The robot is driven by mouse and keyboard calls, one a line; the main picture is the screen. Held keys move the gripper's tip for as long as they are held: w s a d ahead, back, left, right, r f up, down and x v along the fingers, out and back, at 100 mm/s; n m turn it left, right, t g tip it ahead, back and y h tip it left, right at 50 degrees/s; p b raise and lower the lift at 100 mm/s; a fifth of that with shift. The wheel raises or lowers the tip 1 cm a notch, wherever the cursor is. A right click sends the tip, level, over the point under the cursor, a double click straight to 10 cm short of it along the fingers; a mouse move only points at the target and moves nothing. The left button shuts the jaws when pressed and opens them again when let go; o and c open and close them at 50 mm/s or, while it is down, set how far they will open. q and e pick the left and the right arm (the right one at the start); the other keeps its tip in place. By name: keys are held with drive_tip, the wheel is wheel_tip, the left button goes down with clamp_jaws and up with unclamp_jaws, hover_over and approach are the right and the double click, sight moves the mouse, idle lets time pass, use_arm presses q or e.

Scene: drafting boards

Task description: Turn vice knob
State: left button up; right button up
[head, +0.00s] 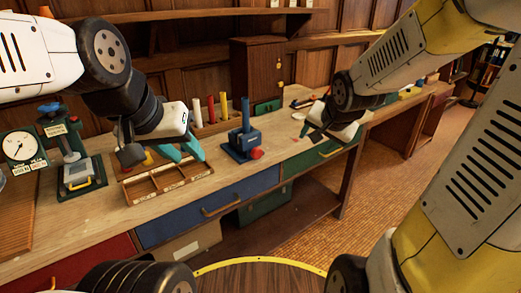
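A small blue fixture (241,142) with an upright post stands on the workbench at the middle; it looks like the vice. A red round knob (257,154) sits low on its right front side. My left gripper (182,153) has teal fingers spread apart with nothing between them. It hangs over the wooden tray, to the left of the blue fixture and apart from it. My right gripper (318,132) is over the bench to the right of the knob, apart from it; its fingers are partly hidden and small.
A divided wooden tray (168,190) lies below my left gripper. A dial gauge (20,146) and a green press-like device (75,160) stand at left. Coloured cylinders (212,108) stand behind. Drawers (210,208) line the bench front. Bench between fixture and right gripper looks mostly clear.

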drive_tip(key=w+a+f+m+y, duration=0.2)
drive_tip(key=w+f+m, duration=0.2)
drive_tip(key=w+f, duration=0.35)
drive_tip(key=m+t+y, duration=0.7)
drive_tip(key=m+y, duration=0.1)
drive_tip(key=m, duration=0.9)
approach(259, 155)
drive_tip(key=x, duration=0.2)
drive_tip(key=shift+m, duration=0.3)
drive_tip(key=x, duration=0.7)
drive_tip(key=shift+w+a, duration=0.2)
drive_tip(key=shift+a, duration=0.05)
drive_tip(key=shift+c, duration=0.2)
drive_tip(key=c, duration=1.3)
